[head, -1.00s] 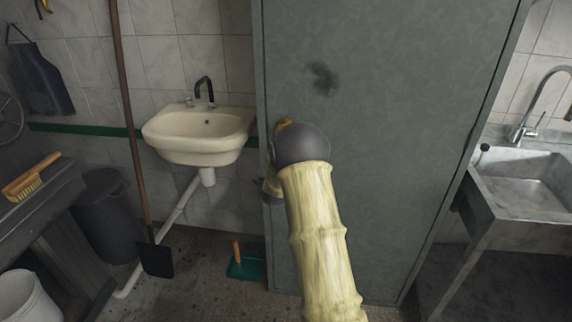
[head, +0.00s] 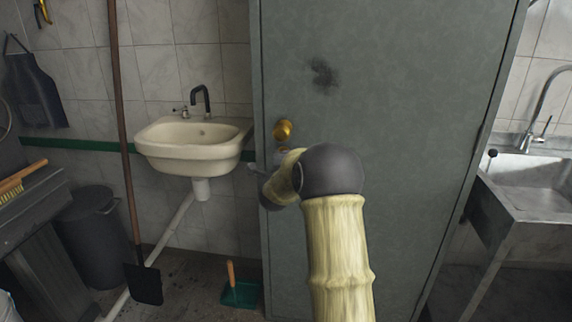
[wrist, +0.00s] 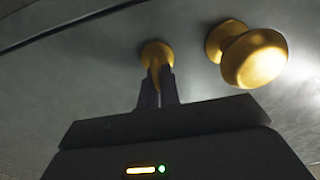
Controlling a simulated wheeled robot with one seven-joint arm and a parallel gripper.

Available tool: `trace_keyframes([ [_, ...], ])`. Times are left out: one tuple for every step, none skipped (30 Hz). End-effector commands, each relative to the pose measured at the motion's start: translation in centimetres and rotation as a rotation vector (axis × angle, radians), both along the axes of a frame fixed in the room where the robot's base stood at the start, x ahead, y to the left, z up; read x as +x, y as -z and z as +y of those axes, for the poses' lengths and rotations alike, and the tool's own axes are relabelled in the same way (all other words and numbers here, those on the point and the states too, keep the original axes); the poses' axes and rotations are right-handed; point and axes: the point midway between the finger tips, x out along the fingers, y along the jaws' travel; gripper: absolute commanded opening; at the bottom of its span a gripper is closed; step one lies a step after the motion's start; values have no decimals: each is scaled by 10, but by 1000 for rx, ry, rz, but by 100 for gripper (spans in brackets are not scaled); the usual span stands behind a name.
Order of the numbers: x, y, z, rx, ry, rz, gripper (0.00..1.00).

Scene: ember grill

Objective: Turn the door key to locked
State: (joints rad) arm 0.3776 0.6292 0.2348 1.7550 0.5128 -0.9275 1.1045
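The grey-green door (head: 400,110) stands in front of me and looks closed. Its round brass knob (head: 283,130) shows just above my arm, and close up in the wrist view (wrist: 255,58). Beside the knob in the wrist view is a round brass lock plate (wrist: 156,52) with the brass key (wrist: 154,76) standing out from it. My gripper (wrist: 157,88) has its two dark fingers close together, one on each side of the key, and looks shut on it. In the head view my arm hides the key and fingertips. I cannot tell the key's exact turn angle.
A cream washbasin (head: 195,145) hangs on the tiled wall left of the door. A green dustpan (head: 240,293) lies on the floor below. A long-handled tool (head: 128,150) leans at left. A steel sink (head: 540,180) stands right of the door.

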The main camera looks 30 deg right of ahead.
Motion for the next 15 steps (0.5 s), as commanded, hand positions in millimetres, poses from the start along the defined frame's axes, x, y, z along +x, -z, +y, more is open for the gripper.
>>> trace_keyframes([
  [0, 1, 1, 6, -1, -2, 0],
  [0, 1, 1, 7, -1, -1, 0],
  [0, 1, 1, 8, -1, -2, 0],
  [0, 1, 1, 9, -1, -3, 0],
  [0, 1, 1, 9, -1, -3, 0],
  [0, 1, 1, 9, -1, -3, 0],
  [0, 1, 1, 9, -1, -3, 0],
  [0, 1, 1, 8, -1, -2, 0],
  [0, 1, 1, 8, -1, -2, 0],
  [0, 1, 1, 8, -1, -2, 0],
  [0, 1, 1, 8, -1, -2, 0],
  [0, 1, 1, 8, -1, -2, 8],
  [0, 1, 1, 8, -1, -2, 14],
  [0, 1, 1, 7, -1, -1, 20],
  [0, 1, 1, 7, -1, -1, 26],
])
